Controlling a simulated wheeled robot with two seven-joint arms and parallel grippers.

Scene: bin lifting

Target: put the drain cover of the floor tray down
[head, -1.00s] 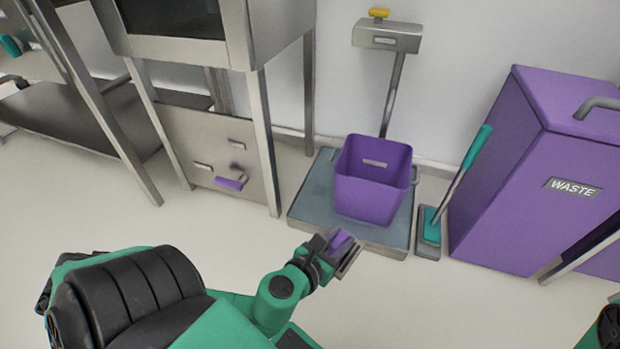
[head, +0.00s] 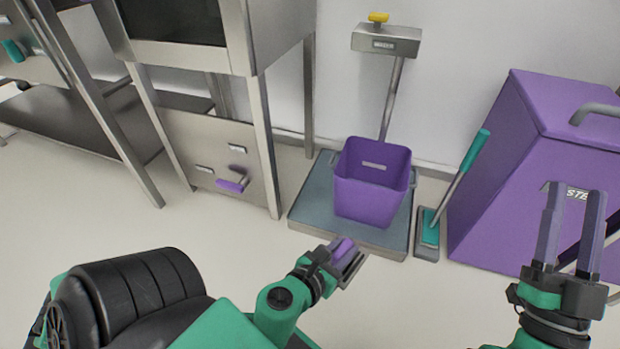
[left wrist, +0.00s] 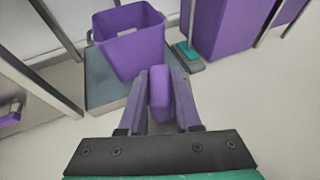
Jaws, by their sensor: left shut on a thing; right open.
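My left gripper (head: 346,256) is shut on a small purple piece (left wrist: 160,94), held in front of the scale. The piece stands between the two fingers in the left wrist view. I cannot tell whether it is part of the drain cover; anything below it is hidden. My right gripper (head: 572,225) is open and empty, fingers pointing up, in front of the waste bin. A steel panel (head: 205,150) with a purple handle (head: 231,186) shows low under the steel unit at left. No floor tray is clearly recognisable.
A purple bin (head: 372,195) stands on a platform scale (head: 312,200). A teal-handled brush (head: 464,165) is beside it, then a large purple waste bin (head: 520,150). A steel shelf (head: 70,115) is far left. The floor (head: 190,235) between my left arm and the steel unit is clear.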

